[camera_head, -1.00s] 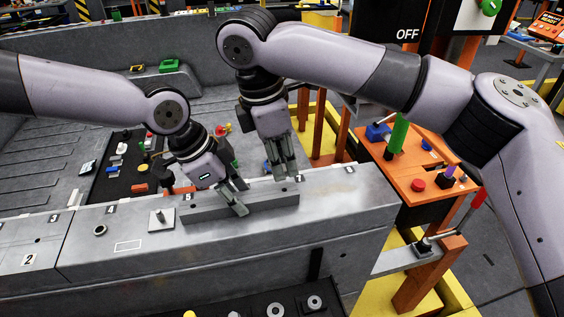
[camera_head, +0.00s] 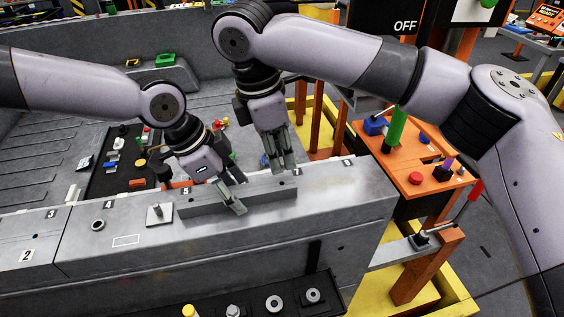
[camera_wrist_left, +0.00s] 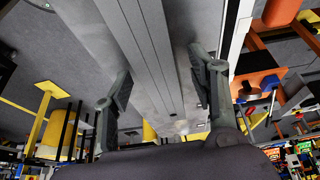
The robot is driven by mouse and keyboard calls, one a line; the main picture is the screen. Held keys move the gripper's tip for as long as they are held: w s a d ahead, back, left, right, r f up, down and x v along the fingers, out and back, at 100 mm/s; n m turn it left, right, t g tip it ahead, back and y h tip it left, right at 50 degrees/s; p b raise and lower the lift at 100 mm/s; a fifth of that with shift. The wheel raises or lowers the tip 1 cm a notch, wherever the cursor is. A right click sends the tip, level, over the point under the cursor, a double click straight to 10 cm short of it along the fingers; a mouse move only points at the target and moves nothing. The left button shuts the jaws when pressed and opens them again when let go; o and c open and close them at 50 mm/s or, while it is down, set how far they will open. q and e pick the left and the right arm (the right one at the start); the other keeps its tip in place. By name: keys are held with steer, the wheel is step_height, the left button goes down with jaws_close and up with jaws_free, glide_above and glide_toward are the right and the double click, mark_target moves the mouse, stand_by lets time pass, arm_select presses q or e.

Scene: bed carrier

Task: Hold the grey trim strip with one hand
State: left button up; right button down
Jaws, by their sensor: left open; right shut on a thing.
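The grey trim strip (camera_head: 265,196) is a long bar lying along the top of the grey ledge (camera_head: 335,205). My left gripper (camera_head: 238,192) is open at the strip's middle, with one finger on the near side and one behind. In the left wrist view the strip (camera_wrist_left: 150,45) runs between the spread fingers of my left gripper (camera_wrist_left: 160,85). My right gripper (camera_head: 284,166) is shut on the strip near its right end; its fingertips are partly hidden behind the strip.
A small plate with a peg (camera_head: 159,213) sits on the ledge just left of the strip. An orange table (camera_head: 440,187) with a green cylinder (camera_head: 397,131) stands at the right. A dark tray (camera_head: 125,165) of small parts lies behind the ledge.

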arm_select(q)
steer(key=v, duration=1.2)
steer(key=shift+f, duration=0.1)
